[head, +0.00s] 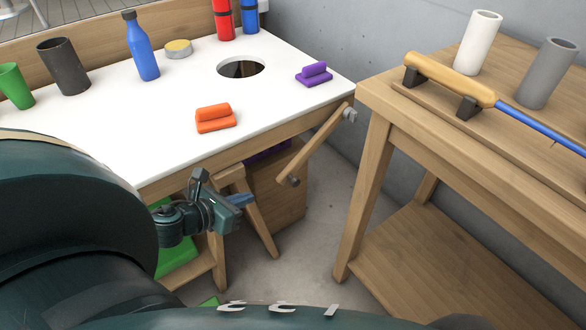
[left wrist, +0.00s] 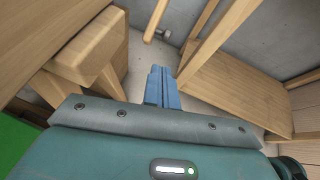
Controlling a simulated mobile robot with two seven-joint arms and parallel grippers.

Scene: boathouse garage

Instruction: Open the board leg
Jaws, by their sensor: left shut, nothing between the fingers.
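The board (head: 180,100) has a white top with a round hole near its far end and a wooden frame below. The board leg (head: 318,147) is a wooden bar joined at a grey bolt (head: 349,115) near the board's right corner. It slants down and left from there, and its lower end hangs free in the air. A wooden bar that looks like this leg shows at the top of the left wrist view (left wrist: 156,18). My left gripper (head: 243,199) is below the board's front edge, left of the leg's lower end and apart from it. Its blue fingers (left wrist: 162,88) are shut and empty.
A wooden workbench (head: 480,120) with a paddle stands at right. Trestle legs (head: 262,220) stand near my gripper. Bare floor lies between board and workbench.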

